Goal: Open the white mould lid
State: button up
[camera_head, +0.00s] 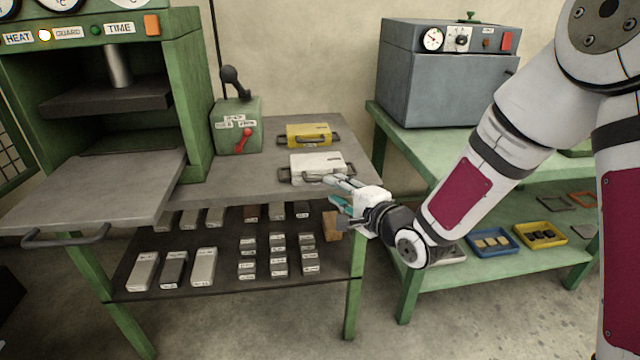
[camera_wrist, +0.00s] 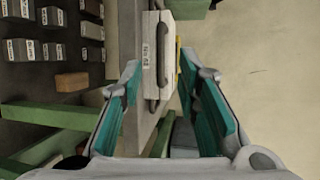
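The white mould (camera_head: 318,167) lies shut on the grey bench top, near its right end, with a dark handle at each end. In the wrist view the white mould (camera_wrist: 155,48) shows ahead, with its label and a dark handle (camera_wrist: 163,62) facing me. My gripper (camera_head: 338,189) is at the front right of the mould, past the bench edge. It also shows in the wrist view (camera_wrist: 165,88), its teal-padded fingers spread wide with nothing between them. It appears apart from the mould.
A yellow mould (camera_head: 308,135) lies just behind the white one. A green control box (camera_head: 236,126) with levers stands to the left, beside the green press (camera_head: 190,90). Small blocks (camera_head: 262,255) fill the shelf below. A grey oven (camera_head: 440,85) stands on the right bench.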

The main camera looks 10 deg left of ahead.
aim_at(321, 181)
jog(key=b+x, duration=0.1)
jog(key=x, duration=0.7)
jog(key=shift+w+a, duration=0.1)
jog(key=shift+w, duration=0.05)
grip_shut()
